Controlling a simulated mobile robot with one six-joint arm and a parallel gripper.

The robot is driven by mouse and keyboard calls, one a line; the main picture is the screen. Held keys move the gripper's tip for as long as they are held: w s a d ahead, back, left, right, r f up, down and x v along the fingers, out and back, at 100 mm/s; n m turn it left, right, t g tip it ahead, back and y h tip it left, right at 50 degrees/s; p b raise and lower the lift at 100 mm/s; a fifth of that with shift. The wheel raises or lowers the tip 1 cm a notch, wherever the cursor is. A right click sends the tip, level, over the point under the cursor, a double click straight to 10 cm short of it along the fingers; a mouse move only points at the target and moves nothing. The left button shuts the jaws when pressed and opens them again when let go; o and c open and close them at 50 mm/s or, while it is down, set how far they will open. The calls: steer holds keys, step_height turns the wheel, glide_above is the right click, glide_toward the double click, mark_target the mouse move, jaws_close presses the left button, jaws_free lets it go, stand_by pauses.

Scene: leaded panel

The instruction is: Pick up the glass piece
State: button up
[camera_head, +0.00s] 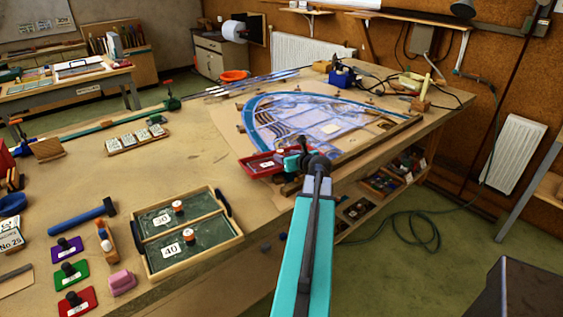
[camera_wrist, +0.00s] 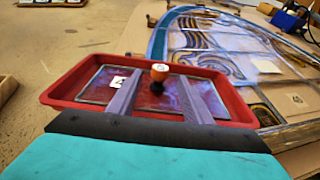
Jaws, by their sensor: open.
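A dark, reddish glass piece (camera_wrist: 97,88) lies flat in a shallow red tray (camera_wrist: 62,90). It has a white label, partly hidden by a finger, and a knob (camera_wrist: 159,70) with a pale orange-rimmed top and black base. My gripper (camera_wrist: 158,78) is open above the tray, its two fingers on either side of the knob in the picture. I cannot tell how far above the glass they are. In the head view the red tray (camera_head: 255,166) sits at the table's right side, and my gripper (camera_head: 303,160) hides its right part.
A leaded panel (camera_head: 325,125) with a teal curved border lies just beyond the tray. A wooden tray (camera_head: 150,268) holds knobbed glass labelled 30 and 40. Purple, green and red knobbed pieces and a blue hammer (camera_head: 82,216) lie at left. The table's middle is clear.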

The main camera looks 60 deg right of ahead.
mark_target(282, 154)
steer(key=shift+w+d+f+p, duration=0.2)
steer(key=shift+w+d+p, duration=0.2)
steer(key=shift+w, duration=0.2)
steer(key=shift+p+x, duration=0.6)
steer(key=shift+x, duration=1.25)
steer(key=shift+a+f, duration=0.1)
steer(key=shift+f, duration=0.05)
jaws_close()
